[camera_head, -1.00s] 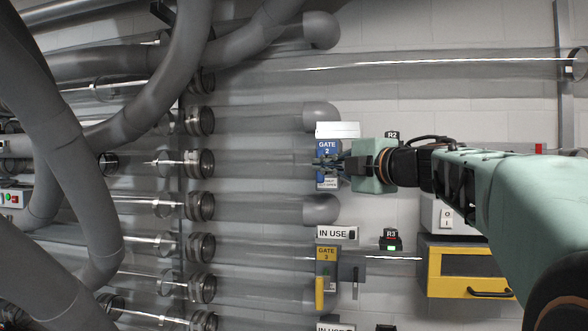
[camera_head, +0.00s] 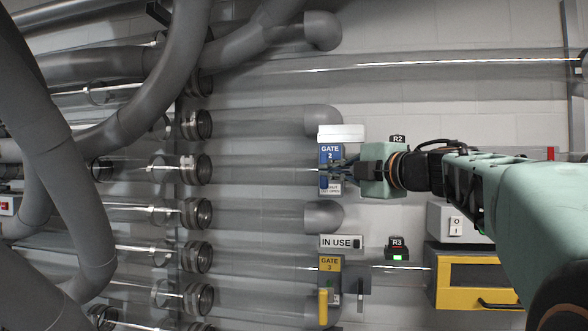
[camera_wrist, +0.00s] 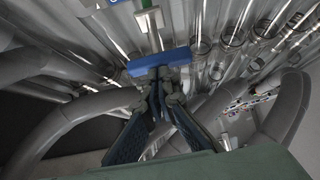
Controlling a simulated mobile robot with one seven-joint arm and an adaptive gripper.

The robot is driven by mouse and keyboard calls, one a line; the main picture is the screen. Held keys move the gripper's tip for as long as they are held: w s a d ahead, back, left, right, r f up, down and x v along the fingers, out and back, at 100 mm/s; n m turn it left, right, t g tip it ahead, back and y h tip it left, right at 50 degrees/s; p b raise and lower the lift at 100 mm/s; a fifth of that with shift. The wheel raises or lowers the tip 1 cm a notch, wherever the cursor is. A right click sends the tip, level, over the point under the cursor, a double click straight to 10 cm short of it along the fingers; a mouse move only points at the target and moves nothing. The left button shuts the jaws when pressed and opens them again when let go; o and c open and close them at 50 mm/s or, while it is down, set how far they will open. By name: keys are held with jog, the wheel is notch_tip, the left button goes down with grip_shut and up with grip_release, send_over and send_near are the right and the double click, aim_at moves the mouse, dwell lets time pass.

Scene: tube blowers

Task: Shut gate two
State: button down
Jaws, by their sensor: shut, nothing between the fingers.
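Gate 2 is a blue plate (camera_head: 330,152) labelled "GATE 2" on a horizontal clear tube in the head view. My gripper (camera_head: 330,171) is at its lower part, covering some of it, with the fingers pointing left. In the wrist view a blue bar (camera_wrist: 160,61) lies across the tips of my gripper (camera_wrist: 158,75). The fingertips are together with nothing between them. They seem to be at or against the bar; contact cannot be told for certain. The gate's handle is mostly hidden behind my fingers in the head view.
An "IN USE" sign (camera_head: 341,242) is between the gates. A yellow box (camera_head: 472,278) is at the lower right. Thick grey hoses (camera_head: 60,150) fill the left. A blank white plate (camera_head: 341,133) sits above gate 2.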

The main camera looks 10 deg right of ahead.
jog(key=w+d+p, duration=0.3)
jog(key=w+p, duration=0.2)
jog(key=w, duration=0.3)
jog(key=shift+w, duration=0.2)
jog(key=shift+a+r, duration=0.1)
